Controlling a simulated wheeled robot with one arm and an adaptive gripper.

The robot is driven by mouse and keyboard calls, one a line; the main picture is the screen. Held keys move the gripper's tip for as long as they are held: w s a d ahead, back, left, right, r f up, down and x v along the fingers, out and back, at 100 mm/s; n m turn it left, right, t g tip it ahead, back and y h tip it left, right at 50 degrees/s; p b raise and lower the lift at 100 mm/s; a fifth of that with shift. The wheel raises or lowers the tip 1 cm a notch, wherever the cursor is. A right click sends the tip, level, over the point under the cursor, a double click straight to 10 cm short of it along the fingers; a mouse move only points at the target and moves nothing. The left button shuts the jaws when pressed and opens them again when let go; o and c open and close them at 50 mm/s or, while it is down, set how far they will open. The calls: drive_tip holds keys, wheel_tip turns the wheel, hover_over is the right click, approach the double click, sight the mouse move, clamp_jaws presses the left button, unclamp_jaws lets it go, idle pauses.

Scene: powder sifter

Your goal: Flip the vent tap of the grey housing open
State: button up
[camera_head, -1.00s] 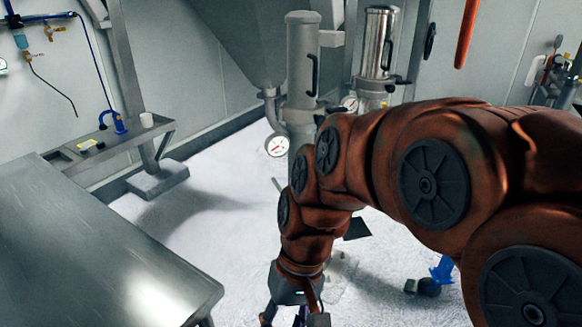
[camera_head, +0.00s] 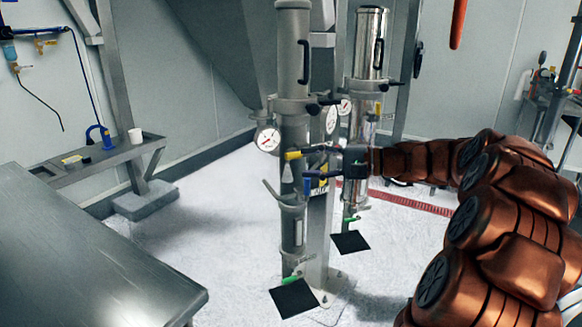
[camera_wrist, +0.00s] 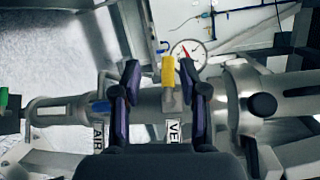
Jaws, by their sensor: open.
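The grey housing (camera_head: 292,48) is a tall upright cylinder in the middle of the head view. In the wrist view its body (camera_wrist: 58,112) runs sideways. The vent tap has a yellow lever (camera_head: 293,155) on the housing's lower part. In the wrist view this lever (camera_wrist: 168,70) points up, crosswise to the housing, above a partly hidden VENT label (camera_wrist: 174,131). My gripper (camera_wrist: 159,68) is open, with one finger on each side of the lever; the right finger is closer. I cannot tell whether it touches. My gripper also shows in the head view (camera_head: 307,163).
A blue lever (camera_wrist: 100,107) by an AIR label (camera_wrist: 98,134) sits beside my left finger. A pressure gauge (camera_head: 267,138) is left of the housing. A shiny second cylinder (camera_head: 369,45) stands to the right. A steel table (camera_head: 90,260) fills the lower left.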

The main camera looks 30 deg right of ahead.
sight(297, 156)
drive_tip(key=shift+t, duration=0.5)
drive_tip(key=shift+w+a+f, duration=0.1)
drive_tip(key=shift+w+a, duration=0.35)
drive_tip(key=shift+w, duration=0.5)
drive_tip(key=shift+w+a+r, duration=0.1)
drive_tip(key=shift+w+a, duration=0.3)
drive_tip(key=shift+w, duration=0.6)
drive_tip(key=shift+w+a+f, duration=0.1)
drive_tip(key=shift+w+a, duration=0.35)
drive_tip(key=shift+w, duration=0.5)
clamp_jaws()
